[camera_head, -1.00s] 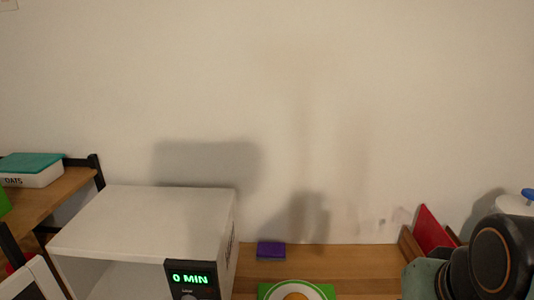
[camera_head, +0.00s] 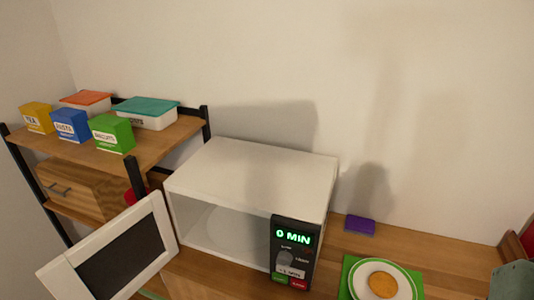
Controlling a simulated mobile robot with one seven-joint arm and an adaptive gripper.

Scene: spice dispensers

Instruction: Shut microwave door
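The white microwave (camera_head: 270,160) stands on the wooden counter in the middle of the head view. Its front is open, and a pale round plate shows dimly inside. The microwave door (camera_head: 112,252), a white frame with a dark window, is swung wide open to the left of the body. The black control panel (camera_head: 294,252) at the right of the front reads "0 MIN" in green. My gripper is not in view.
A wooden shelf (camera_head: 170,142) with black posts holds several boxes and tubs behind the door. A white plate (camera_head: 403,290) with a golden round item lies on a green mat, right of the microwave. A purple block (camera_head: 360,225) lies near the wall.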

